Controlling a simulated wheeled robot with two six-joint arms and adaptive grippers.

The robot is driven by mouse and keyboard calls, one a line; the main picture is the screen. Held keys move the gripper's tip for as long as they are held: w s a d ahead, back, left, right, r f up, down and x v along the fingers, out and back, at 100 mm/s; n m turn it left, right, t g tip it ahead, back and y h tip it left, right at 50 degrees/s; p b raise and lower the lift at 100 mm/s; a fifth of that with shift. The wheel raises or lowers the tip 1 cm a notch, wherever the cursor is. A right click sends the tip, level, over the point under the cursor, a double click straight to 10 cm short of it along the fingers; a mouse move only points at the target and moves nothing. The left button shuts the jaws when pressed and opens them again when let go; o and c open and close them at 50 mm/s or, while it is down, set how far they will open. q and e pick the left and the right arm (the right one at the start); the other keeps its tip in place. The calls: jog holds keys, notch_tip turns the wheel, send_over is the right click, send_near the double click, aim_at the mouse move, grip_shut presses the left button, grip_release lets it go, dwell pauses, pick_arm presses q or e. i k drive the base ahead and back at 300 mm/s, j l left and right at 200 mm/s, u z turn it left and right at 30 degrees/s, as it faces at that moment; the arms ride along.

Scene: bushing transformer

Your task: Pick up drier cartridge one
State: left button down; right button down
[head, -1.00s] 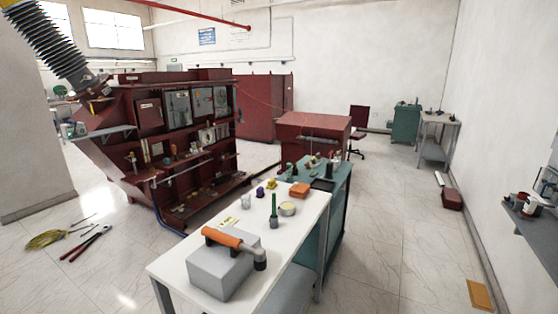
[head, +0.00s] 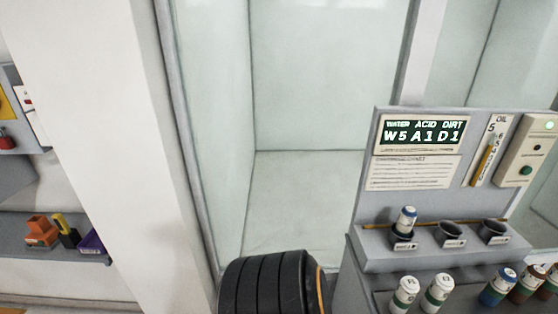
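Small cylindrical cartridges stand on a grey station at the right of the head view. On the ledge below stand two white-and-green cartridges, a left one (head: 405,291) and a right one (head: 438,288), then a blue one (head: 498,286) and brown ones (head: 528,283). Their lettering is too small to tell which is drier cartridge one. Neither of my grippers is in view.
The station's back panel (head: 416,173) has a display reading "WATER ACID DIRT W5 A1 D1". Two cups, a middle one (head: 449,235) and a right one (head: 492,232), look empty. A large black ribbed round object (head: 265,285) is at bottom centre. A shelf (head: 30,262) is at left.

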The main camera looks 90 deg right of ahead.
aim_at(407, 216)
jog(key=z, duration=3.85)
